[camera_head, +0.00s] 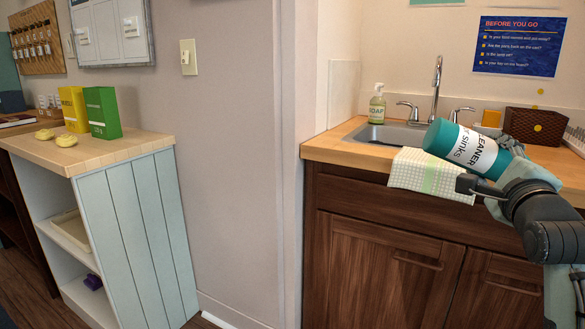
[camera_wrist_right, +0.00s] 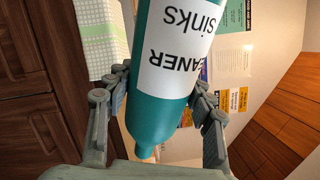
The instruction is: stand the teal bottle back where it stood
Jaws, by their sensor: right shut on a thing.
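The teal bottle (camera_head: 439,139) has a white label with "CLEANER" and "sinks" on it. It lies tilted far over, close to horizontal, in front of the sink counter in the head view. Its broad base end points left. My right gripper (camera_wrist_right: 160,88) is shut on the bottle, with one finger on each side near the narrow neck end. In the right wrist view the bottle (camera_wrist_right: 160,115) reaches away from the palm and its neck is nearest to me. The right hand partly hides the neck end in the head view. My left gripper is not in view.
The wooden sink counter (camera_head: 338,146) holds a soap bottle (camera_head: 377,104), a sink with a faucet (camera_head: 436,85) and a brown basket (camera_head: 536,126). A checked towel (camera_head: 420,172) hangs over its front edge. A shelf unit (camera_head: 135,235) with yellow and green boxes (camera_head: 102,112) stands left.

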